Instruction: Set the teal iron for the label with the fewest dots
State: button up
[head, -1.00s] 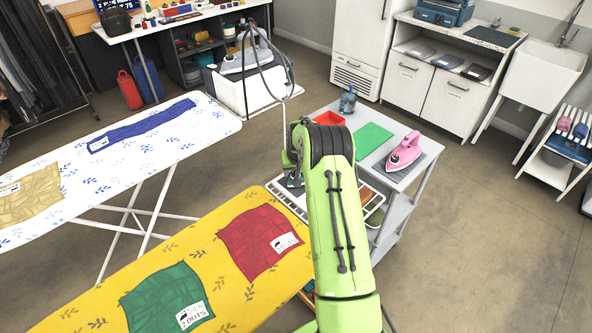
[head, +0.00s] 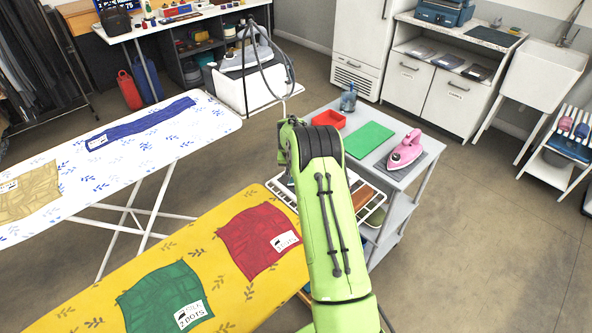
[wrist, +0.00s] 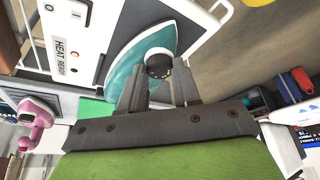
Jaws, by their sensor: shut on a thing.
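The teal iron (wrist: 130,50) fills the upper middle of the wrist view, beside a white panel marked HEAT READY (wrist: 62,52). A dark round dial (wrist: 158,68) with pale marks sits on it. My gripper (wrist: 157,82) is shut on this dial, one finger at each side. The dial's setting cannot be read. In the head view my arm hides most of the iron. The green cloth (head: 160,293) has a label (head: 190,313) reading 2 DOTS. The red cloth (head: 250,240) has a label (head: 284,241) too small to read surely.
Both cloths lie on the yellow ironing board (head: 215,205). A white board (head: 170,165) holds blue (head: 150,122) and tan (head: 30,190) labelled cloths.

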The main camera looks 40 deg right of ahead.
jog(key=o, duration=1.1)
jog(key=p+v, duration=0.1)
jog(key=v, duration=1.4)
jog(key=shift+s+r, duration=0.15)
jog(key=shift+r, duration=0.2)
jog(key=s+a+r+n+t+y, duration=0.1)
jog(key=s+a+r+n, duration=0.3)
jog(key=s+a+r, duration=0.9)
jog(key=s+a+n, duration=0.1)
jog(key=s+a, duration=0.2)
jog(key=s, duration=0.3)
jog(key=s+a+f+n+y, duration=0.1)
jog(key=s+a, duration=0.2)
jog(key=s, duration=0.3)
jog(key=s+a+n+t+y, duration=0.1)
jog(key=s+a+n, duration=0.1)
jog(key=s+a, duration=0.2)
jog(key=shift+s+f, duration=0.25)
jog(key=shift+s, duration=1.05)
